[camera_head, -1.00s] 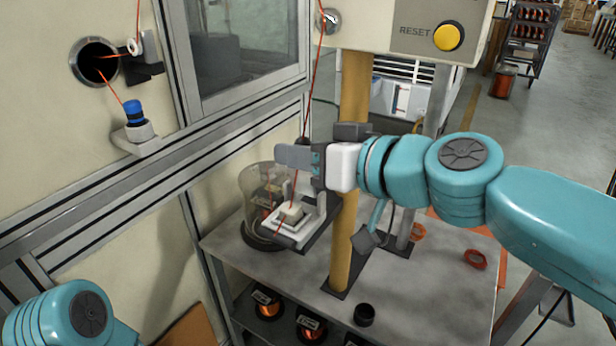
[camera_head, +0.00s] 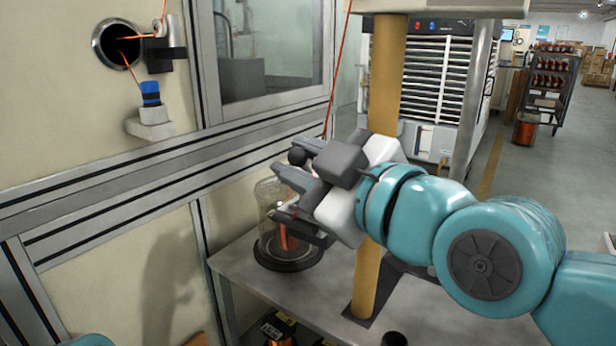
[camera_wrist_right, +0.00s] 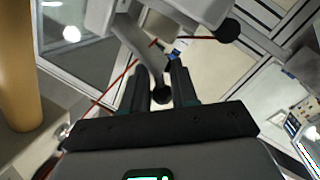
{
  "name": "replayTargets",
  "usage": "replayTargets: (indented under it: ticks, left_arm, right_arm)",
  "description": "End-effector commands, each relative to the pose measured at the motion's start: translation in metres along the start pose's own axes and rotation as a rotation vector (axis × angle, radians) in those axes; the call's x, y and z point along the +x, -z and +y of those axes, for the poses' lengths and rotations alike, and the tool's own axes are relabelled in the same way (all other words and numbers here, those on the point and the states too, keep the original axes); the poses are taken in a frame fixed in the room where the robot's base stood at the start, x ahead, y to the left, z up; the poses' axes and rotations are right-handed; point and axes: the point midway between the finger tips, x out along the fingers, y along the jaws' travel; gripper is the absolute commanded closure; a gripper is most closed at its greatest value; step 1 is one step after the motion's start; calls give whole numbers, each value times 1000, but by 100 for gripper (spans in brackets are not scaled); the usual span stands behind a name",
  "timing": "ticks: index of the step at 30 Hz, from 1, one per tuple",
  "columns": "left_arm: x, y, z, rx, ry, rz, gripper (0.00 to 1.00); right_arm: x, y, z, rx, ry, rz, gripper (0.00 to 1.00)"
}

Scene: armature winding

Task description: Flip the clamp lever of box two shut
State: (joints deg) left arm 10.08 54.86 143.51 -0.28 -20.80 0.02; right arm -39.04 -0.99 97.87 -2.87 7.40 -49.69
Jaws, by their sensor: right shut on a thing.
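My right gripper (camera_head: 290,200) shows in the middle of the head view, tilted, in front of a glass jar. In the right wrist view the two dark fingers (camera_wrist_right: 161,88) are shut on a grey lever (camera_wrist_right: 153,58) with a round black knob (camera_wrist_right: 162,95) at its end. A second black knob (camera_wrist_right: 228,30) stands apart at upper right in that view. A black knob (camera_head: 298,156) also shows above the fingers in the head view; I cannot tell which one it is. My gripper hides most of the clamp box. My left gripper is out of view.
A red wire (camera_head: 334,85) runs down close to my right gripper. The glass jar (camera_head: 268,215) stands on the grey table (camera_head: 235,262) beside a yellow post (camera_head: 385,75). A wall with a wire hole (camera_head: 118,45) and guide (camera_head: 150,120) is at left.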

Motion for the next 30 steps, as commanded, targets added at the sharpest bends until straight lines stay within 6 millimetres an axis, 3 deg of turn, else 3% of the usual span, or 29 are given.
replayTargets:
  ticks: [3, 12, 30]
  left_arm:
    - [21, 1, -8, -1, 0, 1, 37]
    - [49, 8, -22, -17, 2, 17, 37]
    - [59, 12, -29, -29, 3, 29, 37]
  right_arm:
    - [-1, -8, -10, -91, -19, 21, 100]
    - [-1, -13, -19, -261, -49, 55, 100]
    - [-1, -12, -21, -342, -60, 69, 100]
